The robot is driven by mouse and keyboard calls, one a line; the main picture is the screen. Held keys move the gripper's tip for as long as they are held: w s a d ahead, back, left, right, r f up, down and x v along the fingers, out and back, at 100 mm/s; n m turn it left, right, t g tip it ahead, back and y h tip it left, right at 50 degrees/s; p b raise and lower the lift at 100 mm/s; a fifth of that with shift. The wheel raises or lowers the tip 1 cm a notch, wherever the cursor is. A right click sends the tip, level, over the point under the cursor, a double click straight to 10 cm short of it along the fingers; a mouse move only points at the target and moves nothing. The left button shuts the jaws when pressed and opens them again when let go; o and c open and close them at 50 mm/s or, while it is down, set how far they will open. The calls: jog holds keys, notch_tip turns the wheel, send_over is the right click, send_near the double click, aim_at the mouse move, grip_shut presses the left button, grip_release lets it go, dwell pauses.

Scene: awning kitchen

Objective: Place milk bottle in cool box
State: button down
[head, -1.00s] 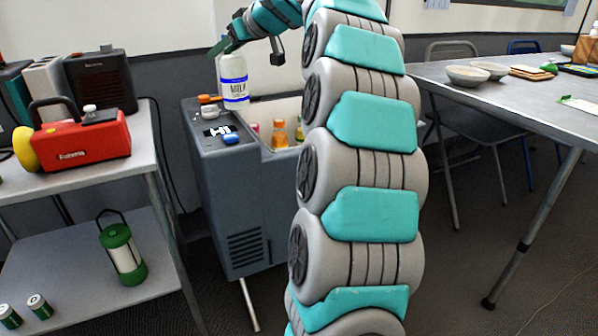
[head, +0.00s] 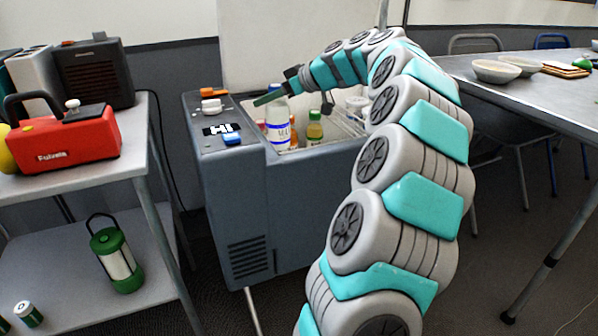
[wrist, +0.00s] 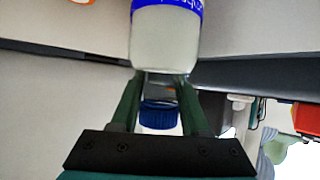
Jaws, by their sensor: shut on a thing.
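The milk bottle (head: 278,130) is white with a blue band and label. It is upright at the left end of the cool box's open compartment, with its lower part seemingly below the rim. The cool box (head: 232,205) is a grey chest with an open top. My gripper (head: 268,97) is shut on the upper part of the bottle. In the wrist view the pale bottle body (wrist: 165,42) is beyond the green fingers (wrist: 158,95), and a blue round cap (wrist: 158,115) shows between them. Whether the bottle touches the box floor is hidden.
Other bottles, including one with a green cap (head: 314,128), stand in the box to the right. The box's left top holds a control panel with knobs (head: 212,106). A shelf (head: 100,172) stands left, a table (head: 520,95) right.

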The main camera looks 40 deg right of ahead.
aim_at(289, 127)
notch_tip(289, 127, down, 10)
jog(key=shift+b, duration=0.5)
jog(key=shift+f, duration=0.15)
jog(key=shift+c, duration=2)
grip_release()
jog(key=shift+s+r, duration=0.1)
jog(key=shift+r, duration=0.1)
jog(key=v, duration=0.7)
jog(key=shift+s+d, duration=0.15)
